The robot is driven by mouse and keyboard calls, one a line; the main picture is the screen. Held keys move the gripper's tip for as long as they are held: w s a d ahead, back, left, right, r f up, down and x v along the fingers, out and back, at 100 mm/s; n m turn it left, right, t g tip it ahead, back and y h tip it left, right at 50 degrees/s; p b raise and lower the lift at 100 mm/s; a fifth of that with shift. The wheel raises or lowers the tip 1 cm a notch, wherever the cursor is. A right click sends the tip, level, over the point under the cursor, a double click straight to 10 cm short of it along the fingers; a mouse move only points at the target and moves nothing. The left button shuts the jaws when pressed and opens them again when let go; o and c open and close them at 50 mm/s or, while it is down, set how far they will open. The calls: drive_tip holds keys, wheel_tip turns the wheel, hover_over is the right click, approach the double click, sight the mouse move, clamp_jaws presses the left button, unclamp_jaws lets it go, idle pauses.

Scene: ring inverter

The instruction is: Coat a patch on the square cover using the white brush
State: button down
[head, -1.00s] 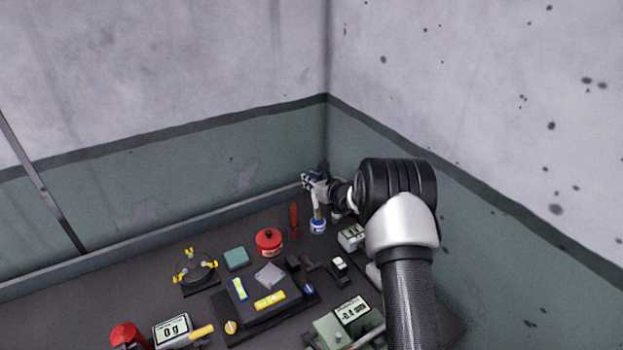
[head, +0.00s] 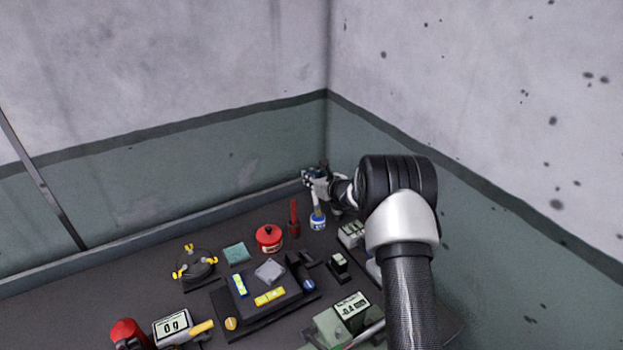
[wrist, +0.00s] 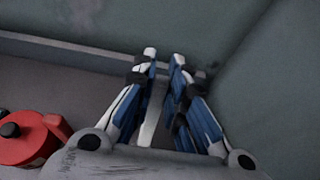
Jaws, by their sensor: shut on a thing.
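My gripper (head: 310,178) is at the back right of the table, by the wall corner. It is shut on the white brush (head: 316,207), which stands roughly upright below the fingers. The brush's lower end is at a blue-and-white pot (head: 318,223); its bristles are hidden. In the wrist view the fingers (wrist: 163,60) are close together, with the pale brush handle (wrist: 150,126) between them. A light grey square piece (head: 270,271), seemingly the square cover, lies on a dark block near the table's middle. A flat teal square (head: 236,253) lies behind it to the left.
A red lidded pot (head: 269,239) and a red upright tool in a holder (head: 294,222) stand left of the brush. A display device (head: 351,234) stands to its right. Walls close off the back and right. A scale reading 0 g (head: 172,328) is front left.

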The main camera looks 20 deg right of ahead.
drive_tip(key=shift+s+f+b, duration=0.1)
drive_tip(key=shift+f+b, duration=0.45)
drive_tip(key=shift+b, duration=0.2)
idle(1.5)
drive_tip(key=shift+r, duration=0.2)
idle(0.5)
drive_tip(key=shift+r, duration=0.25)
drive_tip(key=shift+w+r+p, duration=0.2)
drive_tip(key=shift+r+p, duration=0.2)
drive_tip(key=shift+r, duration=0.15)
drive_tip(key=shift+s+r+p, duration=0.1)
drive_tip(key=shift+r+p, duration=1.1)
drive_tip(key=shift+r, duration=1.45)
drive_tip(key=shift+f, duration=0.1)
